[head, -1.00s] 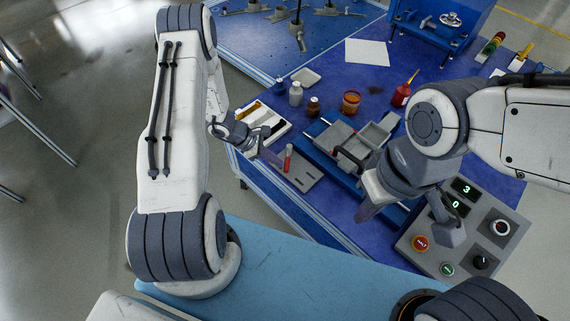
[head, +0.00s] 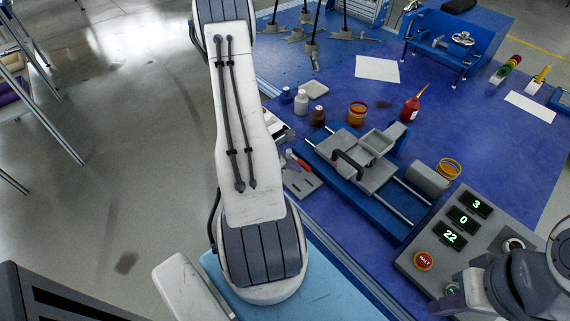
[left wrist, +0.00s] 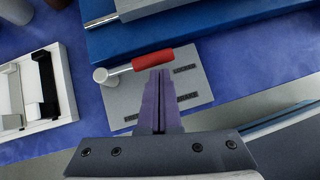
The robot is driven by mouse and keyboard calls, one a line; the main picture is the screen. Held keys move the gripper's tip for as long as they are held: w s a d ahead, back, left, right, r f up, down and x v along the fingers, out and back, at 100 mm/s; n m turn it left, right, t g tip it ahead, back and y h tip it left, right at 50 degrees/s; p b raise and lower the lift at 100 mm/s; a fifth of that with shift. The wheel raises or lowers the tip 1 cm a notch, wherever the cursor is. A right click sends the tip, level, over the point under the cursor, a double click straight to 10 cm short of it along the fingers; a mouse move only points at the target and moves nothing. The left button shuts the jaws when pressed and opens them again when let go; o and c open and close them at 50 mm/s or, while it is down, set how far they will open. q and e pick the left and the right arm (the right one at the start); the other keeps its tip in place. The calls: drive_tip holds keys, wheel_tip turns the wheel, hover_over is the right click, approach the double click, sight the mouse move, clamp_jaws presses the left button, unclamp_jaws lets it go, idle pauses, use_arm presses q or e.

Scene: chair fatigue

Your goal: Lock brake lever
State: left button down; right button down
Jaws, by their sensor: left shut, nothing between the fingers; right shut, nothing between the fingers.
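The brake lever has a red handle (left wrist: 153,58) on a light grey rod with a round pivot. It lies over a grey plate with dark slots (left wrist: 193,88) in the left wrist view. In the head view the red-tipped lever (head: 298,160) shows just right of my left arm. My left gripper (left wrist: 160,75) is shut and empty, its fingertips just below the red handle in the picture. I cannot tell whether they touch it. In the head view my left gripper is hidden behind my arm. My right arm's end is at the lower right edge, and its fingers are out of view.
A blue fixture with grey blocks, rails and a black handle (head: 348,162) stands right of the lever. A control box (head: 470,235) with a red HALT button is further right. A white tray (left wrist: 66,85) lies left of the plate. Bottles and jars stand behind.

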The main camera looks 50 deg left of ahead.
use_arm(q)
drive_tip(key=shift+w+d, duration=0.1)
drive_tip(key=shift+w, duration=0.1)
use_arm(e)
drive_tip(key=shift+d+f, duration=0.2)
drive_tip(key=shift+d, duration=0.05)
use_arm(q)
drive_tip(key=shift+w+d, duration=0.1)
use_arm(e)
drive_tip(key=shift+s, duration=0.1)
